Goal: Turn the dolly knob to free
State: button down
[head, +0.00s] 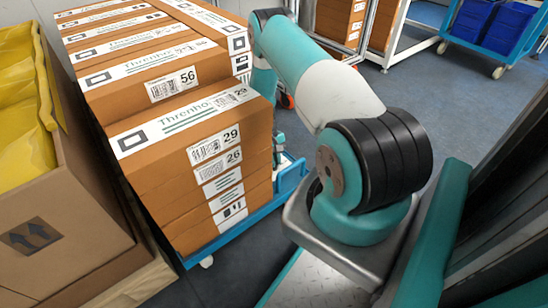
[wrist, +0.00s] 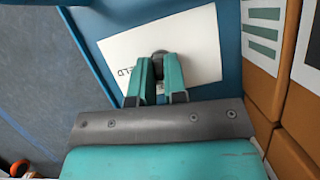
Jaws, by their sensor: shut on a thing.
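In the wrist view, a dark knob (wrist: 160,56) sits in front of a white label plate (wrist: 200,45) on the blue dolly (wrist: 97,30). My gripper (wrist: 157,76) has its two teal fingers closed around the knob, one on each side. Part of the label's lettering shows as "ELD" to the left of the knob; the fingers and knob hide the rest. The knob's pointing direction cannot be told. In the head view, the blue dolly (head: 230,232) stands under stacked boxes. My arm reaches behind the stack, and the knob is hidden there.
Brown cartons (head: 190,150) with barcode labels are stacked on the dolly; more cartons (wrist: 267,62) are close at the right in the wrist view. A large open box (head: 75,190) with yellow contents stands at the left. Grey floor (head: 440,110) is clear at the back right.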

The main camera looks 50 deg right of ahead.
jog(key=shift+s+a+f+n, duration=0.15)
jog(key=shift+a+n, duration=0.05)
jog(key=shift+n, duration=0.5)
jog(key=c, duration=1.2)
grip_release()
jog(key=shift+f+h, duration=0.1)
jog(key=shift+h, duration=0.2)
jog(key=shift+o, duration=0.2)
jog(key=shift+d+p, duration=0.1)
jog(key=shift+p, duration=0.2)
jog(key=shift+w+r, duration=0.2)
jog(key=shift+r, duration=0.3)
jog(key=p+v, duration=0.3)
jog(key=v, duration=0.3)
jog(key=shift+w+r, duration=0.2)
jog(key=shift+r, duration=0.05)
